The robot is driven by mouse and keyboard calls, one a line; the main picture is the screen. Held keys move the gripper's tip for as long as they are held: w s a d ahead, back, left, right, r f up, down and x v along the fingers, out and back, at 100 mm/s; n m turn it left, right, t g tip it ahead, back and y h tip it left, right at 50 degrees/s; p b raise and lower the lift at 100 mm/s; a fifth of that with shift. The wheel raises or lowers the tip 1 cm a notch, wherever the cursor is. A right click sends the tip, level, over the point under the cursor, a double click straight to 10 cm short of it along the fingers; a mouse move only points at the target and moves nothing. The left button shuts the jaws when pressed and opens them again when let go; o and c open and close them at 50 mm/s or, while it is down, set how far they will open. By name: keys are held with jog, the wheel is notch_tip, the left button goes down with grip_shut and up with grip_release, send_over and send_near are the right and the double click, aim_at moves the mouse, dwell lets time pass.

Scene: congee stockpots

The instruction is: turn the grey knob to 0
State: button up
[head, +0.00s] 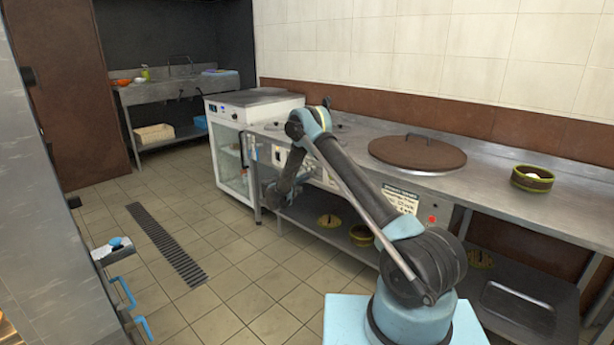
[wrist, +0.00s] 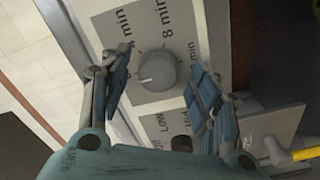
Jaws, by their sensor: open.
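The grey knob (wrist: 158,70) is round and sits on a grey dial plate (wrist: 185,48) in the wrist view. A pale mark shows at its lower left edge. The plate reads "4 min" at its upper left and "8 min" at its upper right; I cannot make out a 0. My gripper (wrist: 160,88) is open, one blue-padded finger on each side of the knob, with visible gaps. Whether the fingertips reach the knob's depth is unclear. In the head view my gripper (head: 272,196) is low in front of the counter, and I cannot make out the knob there.
A darker knob (wrist: 181,144) with a "LOW" label lies below the dial plate. A yellow-handled part (wrist: 303,154) is at right. In the head view, a brown lid (head: 417,153) and a yellow-rimmed bowl (head: 532,178) are on the counter.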

jog(key=v, duration=1.1)
jog(key=shift+s+a, duration=0.25)
